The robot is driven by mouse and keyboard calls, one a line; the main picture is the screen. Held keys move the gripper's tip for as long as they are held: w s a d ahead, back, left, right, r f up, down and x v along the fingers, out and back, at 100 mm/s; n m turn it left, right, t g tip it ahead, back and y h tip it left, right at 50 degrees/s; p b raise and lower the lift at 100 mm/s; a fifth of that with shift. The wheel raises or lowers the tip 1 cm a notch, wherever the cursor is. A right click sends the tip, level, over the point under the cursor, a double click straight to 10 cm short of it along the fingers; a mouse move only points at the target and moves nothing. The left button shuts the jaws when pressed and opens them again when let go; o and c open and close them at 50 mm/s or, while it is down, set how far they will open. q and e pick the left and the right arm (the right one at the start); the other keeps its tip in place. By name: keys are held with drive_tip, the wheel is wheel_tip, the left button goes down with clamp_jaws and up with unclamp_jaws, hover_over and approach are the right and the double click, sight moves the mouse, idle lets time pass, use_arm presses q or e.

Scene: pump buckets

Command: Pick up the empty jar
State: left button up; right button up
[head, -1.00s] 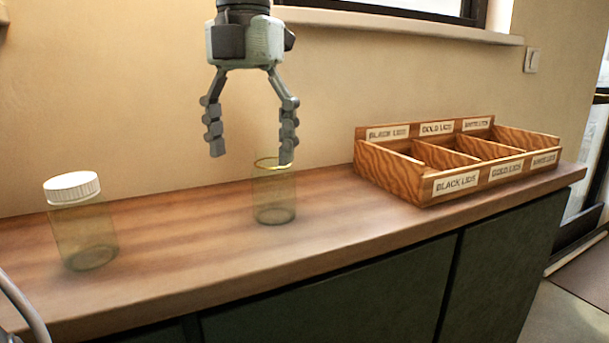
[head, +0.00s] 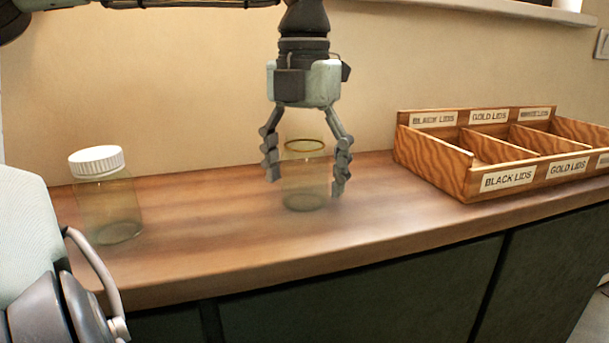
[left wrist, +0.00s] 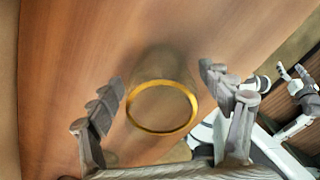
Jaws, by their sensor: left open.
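The empty jar (head: 305,180) is clear, has a gold rim and no lid, and stands upright on the wooden counter. My left gripper (head: 305,185) points down with its fingers open, one on each side of the jar. In the left wrist view the jar's gold rim (left wrist: 162,107) lies between the two spread fingers (left wrist: 162,90), with a gap on both sides. The fingers do not appear to touch the jar. What looks like my right gripper shows small at the right edge of the left wrist view; its jaw state is unclear.
A clear jar with a white lid (head: 105,200) stands at the left of the counter (head: 230,235). A wooden box (head: 460,180) with labelled compartments for black, gold and white lids stands on the right. The counter between them is otherwise clear, with a wall behind.

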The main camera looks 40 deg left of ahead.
use_arm(q)
drive_tip(key=shift+c, duration=0.5)
drive_tip(key=shift+r, duration=0.1)
drive_tip(key=c, duration=1.2)
drive_tip(key=shift+c, duration=0.5)
drive_tip(key=shift+r, duration=0.1)
